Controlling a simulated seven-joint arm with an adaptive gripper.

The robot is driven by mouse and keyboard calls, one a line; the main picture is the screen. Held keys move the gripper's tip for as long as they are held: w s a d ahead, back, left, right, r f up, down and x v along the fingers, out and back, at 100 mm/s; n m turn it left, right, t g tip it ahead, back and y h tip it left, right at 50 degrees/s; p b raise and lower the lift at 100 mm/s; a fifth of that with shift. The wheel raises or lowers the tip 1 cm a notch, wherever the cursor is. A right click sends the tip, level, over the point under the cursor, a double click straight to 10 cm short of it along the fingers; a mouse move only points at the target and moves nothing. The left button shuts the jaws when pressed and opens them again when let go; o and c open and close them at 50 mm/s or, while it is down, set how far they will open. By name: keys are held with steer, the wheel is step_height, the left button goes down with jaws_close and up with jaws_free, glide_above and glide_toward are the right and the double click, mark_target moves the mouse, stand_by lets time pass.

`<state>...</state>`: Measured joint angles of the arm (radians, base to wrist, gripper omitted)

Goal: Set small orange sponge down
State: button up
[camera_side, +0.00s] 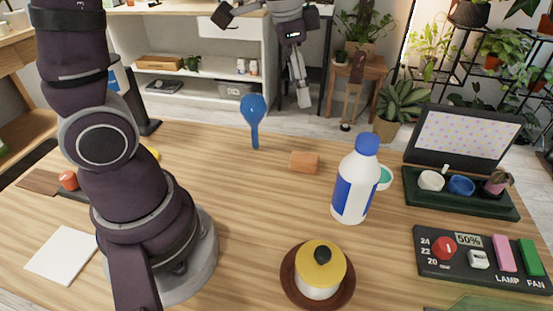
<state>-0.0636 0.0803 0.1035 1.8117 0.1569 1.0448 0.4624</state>
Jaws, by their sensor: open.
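The small orange sponge (304,162) lies flat on the wooden table (230,185) near its far edge, left of the white bottle. Nothing is touching it in this view. My gripper (268,18) is at the top middle of the picture, raised well clear of the sponge and partly cut off by the upper edge. It is open, with dark tips spread apart and nothing between them.
A white bottle with a blue cap (354,185) stands right of the sponge. A yellow-lidded pot (320,268) sits on a brown saucer (289,282) in front. A control panel (470,272) and dark tray (430,205) fill the right side.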

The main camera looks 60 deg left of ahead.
steer(key=s+d+n+t, duration=0.1)
steer(key=s+n, duration=0.1)
steer(key=s, duration=0.2)
steer(key=s+d+r+n+t, duration=0.1)
steer(key=s+n+t, duration=0.1)
steer(key=s, duration=0.3)
steer(key=shift+s+n, duration=0.3)
steer(key=shift+n, duration=0.2)
